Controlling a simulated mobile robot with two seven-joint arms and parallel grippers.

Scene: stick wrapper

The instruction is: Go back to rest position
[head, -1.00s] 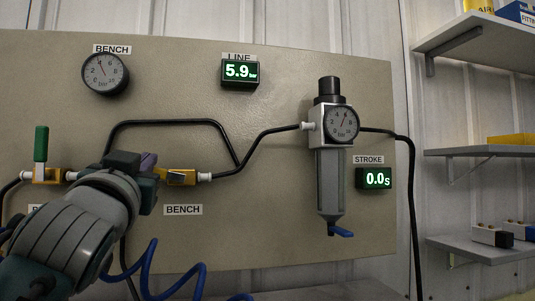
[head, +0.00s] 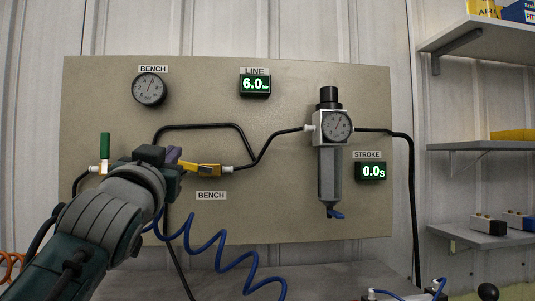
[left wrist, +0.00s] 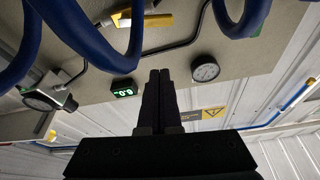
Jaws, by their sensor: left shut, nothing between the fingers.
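My left gripper (head: 165,160) is in front of the left part of a beige panel (head: 290,215), between a green-handled valve (head: 104,150) and a yellow valve (head: 202,170). From the head I cannot tell whether it touches the yellow valve. In the left wrist view its two dark fingers (left wrist: 160,75) are together with nothing between them, and a yellow valve (left wrist: 148,20) and the digital display (left wrist: 125,92) lie beyond. My right gripper does not show.
The panel carries a BENCH gauge (head: 149,89), a LINE display (head: 255,84) reading 6.0, a regulator (head: 329,160) and a STROKE display (head: 370,171) reading 0.0. A coiled blue hose (head: 215,245) hangs below. Shelves (head: 470,145) stand right.

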